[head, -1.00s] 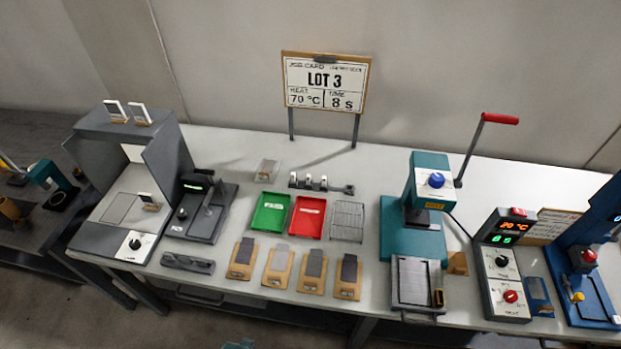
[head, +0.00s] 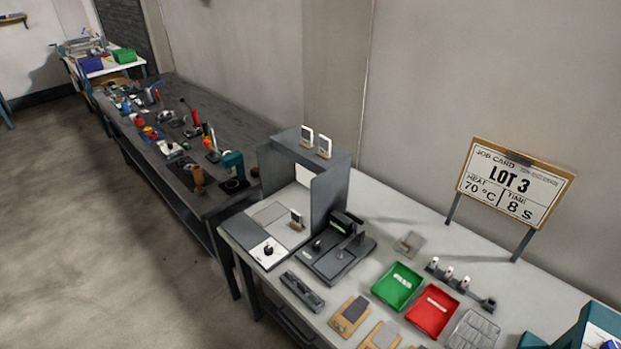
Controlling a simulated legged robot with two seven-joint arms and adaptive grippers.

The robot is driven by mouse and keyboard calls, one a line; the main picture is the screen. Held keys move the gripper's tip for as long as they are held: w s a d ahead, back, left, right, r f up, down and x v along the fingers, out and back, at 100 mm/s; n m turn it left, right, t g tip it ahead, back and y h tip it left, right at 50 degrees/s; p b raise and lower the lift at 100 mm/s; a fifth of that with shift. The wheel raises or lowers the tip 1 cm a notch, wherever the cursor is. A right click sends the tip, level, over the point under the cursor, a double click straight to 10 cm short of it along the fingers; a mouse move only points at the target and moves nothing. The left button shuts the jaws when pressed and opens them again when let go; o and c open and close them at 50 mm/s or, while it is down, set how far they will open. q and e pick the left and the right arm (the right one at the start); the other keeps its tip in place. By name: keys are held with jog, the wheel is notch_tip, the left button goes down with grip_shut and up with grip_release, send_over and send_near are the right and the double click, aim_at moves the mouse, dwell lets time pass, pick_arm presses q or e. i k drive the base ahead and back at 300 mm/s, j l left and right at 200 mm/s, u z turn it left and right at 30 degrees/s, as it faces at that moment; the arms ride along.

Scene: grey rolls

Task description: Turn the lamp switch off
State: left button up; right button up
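A grey booth (head: 330,205) with open front stands at the left end of the white table, its inside lit bright. At its front left corner is a white plate with a black rotary knob (head: 268,251), which looks like the lamp switch. I cannot read the knob's marks. Neither of my grippers shows in the head view.
Right of the booth are a black device (head: 342,246), a grey holder (head: 302,291), a green tray (head: 397,286), a red tray (head: 432,310) and a job card (head: 515,183). A dark bench (head: 240,126) with several tools runs behind left. Open floor (head: 85,240) lies at left.

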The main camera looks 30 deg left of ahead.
aim_at(268, 250)
jog(key=j+u, duration=0.2)
jog(key=u, duration=0.9)
